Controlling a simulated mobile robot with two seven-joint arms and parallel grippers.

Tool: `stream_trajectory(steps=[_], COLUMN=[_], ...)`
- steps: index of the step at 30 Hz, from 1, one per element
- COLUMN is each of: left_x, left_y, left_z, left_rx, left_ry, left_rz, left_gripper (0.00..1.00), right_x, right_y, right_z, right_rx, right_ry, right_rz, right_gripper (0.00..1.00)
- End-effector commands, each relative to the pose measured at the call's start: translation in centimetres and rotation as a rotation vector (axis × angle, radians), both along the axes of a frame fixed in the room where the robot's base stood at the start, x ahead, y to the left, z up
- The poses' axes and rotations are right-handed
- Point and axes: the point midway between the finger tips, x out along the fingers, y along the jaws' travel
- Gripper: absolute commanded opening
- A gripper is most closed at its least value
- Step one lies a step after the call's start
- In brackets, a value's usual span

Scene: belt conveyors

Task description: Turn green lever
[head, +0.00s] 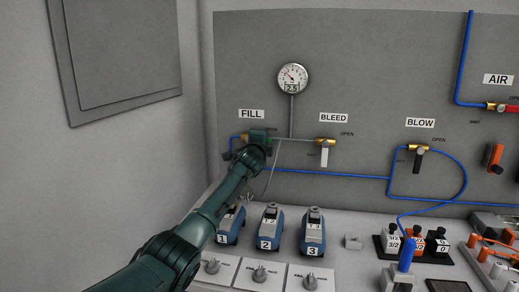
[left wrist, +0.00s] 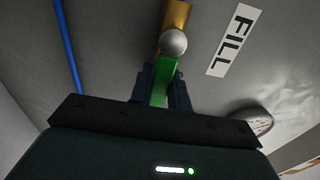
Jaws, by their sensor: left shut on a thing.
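The green lever (left wrist: 166,72) hangs from a round silver knob (left wrist: 173,42) on a brass valve (left wrist: 176,14) in the left wrist view. My left gripper (left wrist: 162,92) is shut on the lever, with one dark finger on each side of it. In the head view my left gripper (head: 254,138) is at the valve below the FILL label (head: 251,114), and it hides most of the valve and lever. My right gripper is in neither view.
A round gauge (head: 293,78) is above and right of my gripper. The BLEED valve (head: 325,146) with a white lever and the BLOW valve (head: 418,149) with a black lever are to the right. Several blue numbered devices (head: 269,230) stand on the bench below.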

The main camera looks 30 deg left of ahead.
Motion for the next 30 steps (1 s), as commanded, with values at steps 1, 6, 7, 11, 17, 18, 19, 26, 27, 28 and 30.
stream_trajectory(steps=[1, 6, 7, 11, 17, 18, 19, 26, 27, 28, 30], left_x=[0.19, 0.56, 0.58, 0.63, 0.62, 0.62, 0.62, 0.61, 0.61, 0.61, 0.61], left_y=[0.02, 0.03, 0.04, 0.06, 0.08, 0.08, 0.08, 0.08, 0.08, 0.08, 0.08], left_z=[0.02, 0.21, 0.23, 0.25, 0.29, 0.29, 0.3, 0.27, 0.26, 0.25, 0.23], left_rx=[-0.013, -0.041, -0.044, -0.049, -0.05, -0.049, -0.049, -0.046, -0.047, -0.046, -0.046], left_ry=[-0.005, -0.013, -0.014, -0.015, -0.016, -0.017, -0.017, -0.016, -0.015, -0.015, -0.015], left_rz=[0.0, 0.001, 0.001, 0.001, 0.001, 0.001, 0.001, 0.001, 0.001, 0.001, 0.001], left_gripper=[0.0, 0.0, 0.0, 0.0, 0.0, 0.0, 0.0, 0.37, 0.4, 0.4, 0.4], right_x=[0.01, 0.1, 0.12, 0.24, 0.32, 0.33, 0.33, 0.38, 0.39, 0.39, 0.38], right_y=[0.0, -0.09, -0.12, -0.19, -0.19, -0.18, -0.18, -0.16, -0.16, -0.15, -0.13], right_z=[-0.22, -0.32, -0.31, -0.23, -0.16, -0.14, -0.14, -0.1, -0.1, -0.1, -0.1], right_rx=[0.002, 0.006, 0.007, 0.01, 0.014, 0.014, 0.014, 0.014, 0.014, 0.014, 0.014], right_ry=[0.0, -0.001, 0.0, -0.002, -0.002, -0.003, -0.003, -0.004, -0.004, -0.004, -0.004], right_rz=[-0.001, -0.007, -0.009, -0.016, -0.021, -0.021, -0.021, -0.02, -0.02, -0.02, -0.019], right_gripper=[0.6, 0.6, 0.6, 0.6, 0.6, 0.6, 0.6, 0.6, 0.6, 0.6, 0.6])
